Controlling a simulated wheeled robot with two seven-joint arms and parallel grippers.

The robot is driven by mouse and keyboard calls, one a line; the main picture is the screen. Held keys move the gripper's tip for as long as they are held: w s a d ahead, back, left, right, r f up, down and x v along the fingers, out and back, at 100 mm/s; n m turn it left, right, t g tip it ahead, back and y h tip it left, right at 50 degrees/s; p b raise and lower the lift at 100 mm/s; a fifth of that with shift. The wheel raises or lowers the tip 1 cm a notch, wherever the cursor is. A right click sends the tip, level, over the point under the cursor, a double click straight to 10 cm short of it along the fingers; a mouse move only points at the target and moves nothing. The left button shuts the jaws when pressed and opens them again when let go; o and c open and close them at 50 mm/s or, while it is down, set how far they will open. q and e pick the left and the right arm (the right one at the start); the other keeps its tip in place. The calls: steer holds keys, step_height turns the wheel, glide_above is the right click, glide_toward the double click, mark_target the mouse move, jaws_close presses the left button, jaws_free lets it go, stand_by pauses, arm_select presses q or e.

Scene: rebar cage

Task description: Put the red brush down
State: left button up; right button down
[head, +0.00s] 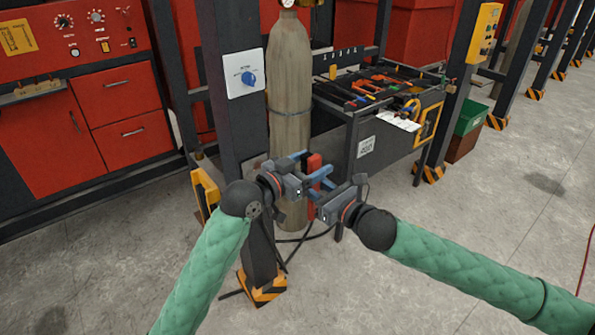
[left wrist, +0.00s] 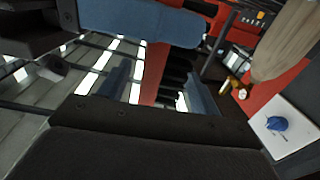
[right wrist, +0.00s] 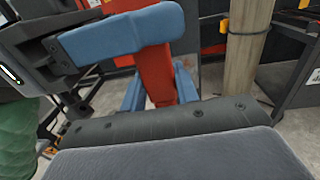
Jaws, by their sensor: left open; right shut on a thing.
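The red brush (head: 314,162) is upright in the air between my two grippers, in front of the grey gas cylinder. My right gripper (head: 320,192) is shut on it; in the right wrist view the red brush (right wrist: 154,72) passes between the blue fingers. My left gripper (head: 307,168) is open close beside the brush. In the left wrist view the red brush (left wrist: 155,75) shows between its spread blue fingers.
A dark post (head: 235,110) with a blue-knob switch plate stands just left of the grippers. The gas cylinder (head: 290,90) is right behind them. A black tool cart (head: 345,108) with several tools stands behind right. Grey floor (head: 480,200) is clear at the right.

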arm_select(q)
steer(key=shift+x, duration=1.05)
steer(key=shift+c, duration=0.4)
steer(key=c, duration=1.1)
steer(key=shift+o, duration=0.2)
arm_select(e)
steer(key=c, duration=1)
jaws_free()
steer(key=shift+o, duration=0.2)
